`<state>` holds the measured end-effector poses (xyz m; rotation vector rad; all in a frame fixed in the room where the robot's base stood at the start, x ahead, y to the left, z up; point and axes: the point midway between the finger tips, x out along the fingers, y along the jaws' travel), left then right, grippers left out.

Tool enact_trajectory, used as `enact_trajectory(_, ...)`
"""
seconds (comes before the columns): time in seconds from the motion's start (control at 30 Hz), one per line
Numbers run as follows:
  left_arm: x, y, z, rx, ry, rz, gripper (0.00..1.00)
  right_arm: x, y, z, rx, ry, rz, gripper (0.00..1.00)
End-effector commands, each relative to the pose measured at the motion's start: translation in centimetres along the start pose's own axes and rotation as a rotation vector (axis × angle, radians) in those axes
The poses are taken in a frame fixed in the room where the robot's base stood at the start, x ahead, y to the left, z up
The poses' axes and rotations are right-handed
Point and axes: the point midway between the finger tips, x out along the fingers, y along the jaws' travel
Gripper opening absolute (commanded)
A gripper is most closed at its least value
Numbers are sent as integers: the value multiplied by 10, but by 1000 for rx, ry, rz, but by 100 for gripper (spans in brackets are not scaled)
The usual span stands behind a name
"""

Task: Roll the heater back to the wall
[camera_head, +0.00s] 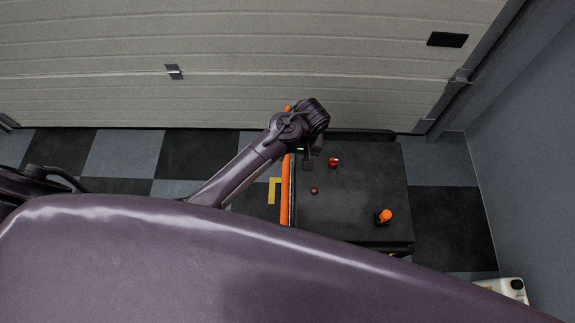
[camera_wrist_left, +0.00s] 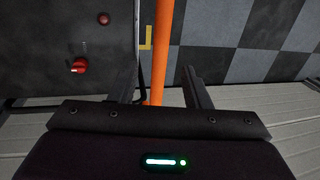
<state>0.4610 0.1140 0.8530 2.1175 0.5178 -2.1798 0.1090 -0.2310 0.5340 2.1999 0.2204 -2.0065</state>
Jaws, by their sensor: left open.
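The heater (camera_head: 350,205) is a dark grey box in the head view, right of centre, with a red knob, a small red button and an orange cap on top. An orange bar (camera_head: 286,190) runs along its left edge. My left gripper (camera_head: 308,160) is over that left edge, near the far end. In the left wrist view the orange bar (camera_wrist_left: 165,45) passes between the open fingers of the left gripper (camera_wrist_left: 158,72), with gaps visible at both sides. The heater top (camera_wrist_left: 60,40) lies left of it. My right gripper is not in view.
A ribbed pale garage door (camera_head: 240,60) stands just beyond the heater's far side. A grey wall (camera_head: 530,150) is at the right. A white container (camera_head: 508,288) stands at the lower right. The checkered floor (camera_head: 195,155) left of the heater is clear, with a yellow corner mark (camera_head: 273,188).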

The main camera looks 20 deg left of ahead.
Motion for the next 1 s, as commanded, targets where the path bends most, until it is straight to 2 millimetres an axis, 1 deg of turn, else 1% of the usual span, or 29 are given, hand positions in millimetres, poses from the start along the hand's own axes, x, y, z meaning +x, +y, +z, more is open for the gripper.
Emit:
enact_trajectory(0.3, 48, -2, 1, 1, -2, -3, 43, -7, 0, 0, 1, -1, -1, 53)
enact_trajectory(0.43, 64, -1, 0, 1, -1, -1, 43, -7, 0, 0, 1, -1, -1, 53)
enact_trajectory(0.6, 73, -1, 0, 1, 1, 1, 43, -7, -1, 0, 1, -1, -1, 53)
enact_trajectory(0.83, 74, -1, 0, 1, 1, 1, 43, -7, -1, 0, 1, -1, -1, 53)
enact_trajectory(1.0, 74, -1, 1, 1, 1, 1, 21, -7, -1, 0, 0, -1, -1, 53)
